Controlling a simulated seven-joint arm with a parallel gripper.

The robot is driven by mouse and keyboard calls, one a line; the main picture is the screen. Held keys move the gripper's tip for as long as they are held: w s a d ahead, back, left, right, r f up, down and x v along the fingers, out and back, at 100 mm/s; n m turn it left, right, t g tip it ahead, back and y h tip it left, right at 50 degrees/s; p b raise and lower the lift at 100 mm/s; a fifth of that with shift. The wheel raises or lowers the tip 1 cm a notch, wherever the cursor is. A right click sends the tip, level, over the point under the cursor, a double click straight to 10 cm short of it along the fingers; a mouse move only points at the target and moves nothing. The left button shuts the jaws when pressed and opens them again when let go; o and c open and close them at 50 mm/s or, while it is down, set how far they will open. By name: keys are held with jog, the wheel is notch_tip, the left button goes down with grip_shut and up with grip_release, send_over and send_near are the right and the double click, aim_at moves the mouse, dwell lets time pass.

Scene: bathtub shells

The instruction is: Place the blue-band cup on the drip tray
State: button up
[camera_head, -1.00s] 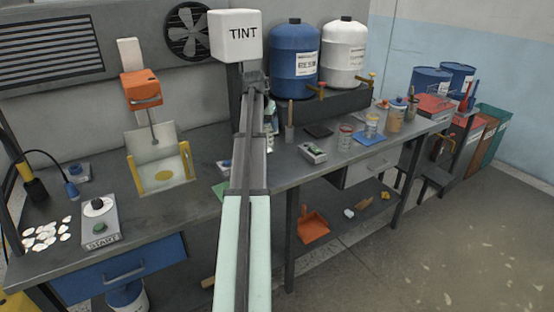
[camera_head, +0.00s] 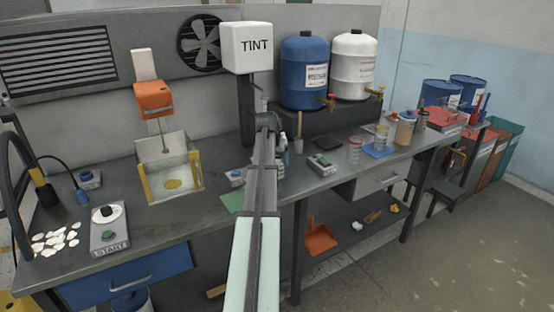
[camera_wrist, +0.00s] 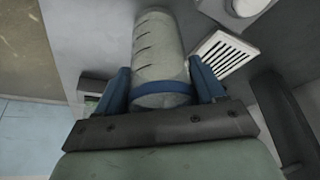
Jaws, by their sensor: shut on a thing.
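The blue-band cup (camera_wrist: 158,50) is a pale, grey-white cup with dark marks on its side and a blue band near the end closest to my wrist. My gripper (camera_wrist: 160,78) is shut on it, with a blue finger on each side near the band. A white slatted tray (camera_wrist: 225,55), which looks like the drip tray, lies to the right of the cup in the wrist view, apart from it. In the head view my arm hides the gripper, the cup and the tray.
The white TINT box (camera_head: 246,47) stands above my arm's far end. Blue (camera_head: 303,72) and white (camera_head: 353,66) drums with taps stand at its right. A control box (camera_head: 322,163) sits nearer.

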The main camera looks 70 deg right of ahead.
jog(key=shift+f, duration=0.1)
jog(key=o, duration=1.2)
jog(key=v, duration=1.2)
jog(key=shift+d, duration=0.1)
